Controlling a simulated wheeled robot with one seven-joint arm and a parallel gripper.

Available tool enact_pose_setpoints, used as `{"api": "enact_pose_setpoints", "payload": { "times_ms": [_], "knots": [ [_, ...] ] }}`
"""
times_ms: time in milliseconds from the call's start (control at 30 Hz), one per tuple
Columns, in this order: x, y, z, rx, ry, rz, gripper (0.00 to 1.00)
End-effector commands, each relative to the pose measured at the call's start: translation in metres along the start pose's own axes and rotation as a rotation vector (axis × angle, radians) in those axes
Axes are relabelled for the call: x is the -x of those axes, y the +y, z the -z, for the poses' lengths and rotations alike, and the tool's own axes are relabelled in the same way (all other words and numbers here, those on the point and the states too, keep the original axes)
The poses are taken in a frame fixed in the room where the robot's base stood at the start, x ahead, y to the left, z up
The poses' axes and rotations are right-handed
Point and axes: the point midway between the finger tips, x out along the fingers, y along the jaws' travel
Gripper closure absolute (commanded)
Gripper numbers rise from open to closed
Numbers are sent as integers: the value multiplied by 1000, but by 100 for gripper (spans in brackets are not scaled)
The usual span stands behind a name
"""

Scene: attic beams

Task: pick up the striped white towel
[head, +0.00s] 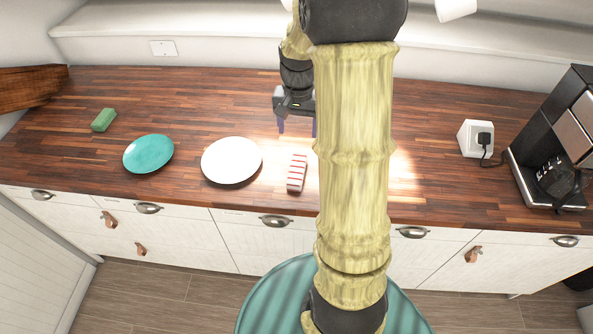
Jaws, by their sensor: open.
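The striped white towel (297,172), folded small with red stripes, lies on the wooden counter near its front edge. It is just right of a white plate, with a small gap between them. My gripper (297,127) is open and empty, with its purple-grey fingers pointing down. In the picture it appears above the towel, toward the back of the counter. Its right finger is close to my arm link, which hides part of the counter to the right of the towel.
The white plate (232,160), a teal plate (148,153) and a green sponge (104,120) lie to the left on the counter (200,105). A white socket block (475,138) with a plug and a coffee machine (560,140) stand at the right. The back left counter is mostly clear.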

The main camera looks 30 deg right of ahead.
Motion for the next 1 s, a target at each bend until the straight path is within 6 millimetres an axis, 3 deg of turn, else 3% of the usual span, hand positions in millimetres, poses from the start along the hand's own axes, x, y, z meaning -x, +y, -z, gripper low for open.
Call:
{"api": "enact_pose_setpoints", "payload": {
  "times_ms": [167,800,1000],
  "knots": [
    [-8,0,0,0,-2,-1,34],
    [-110,0,-1,2,-3,-1,34],
    [-122,0,0,2,0,0,34]
  ]
}}
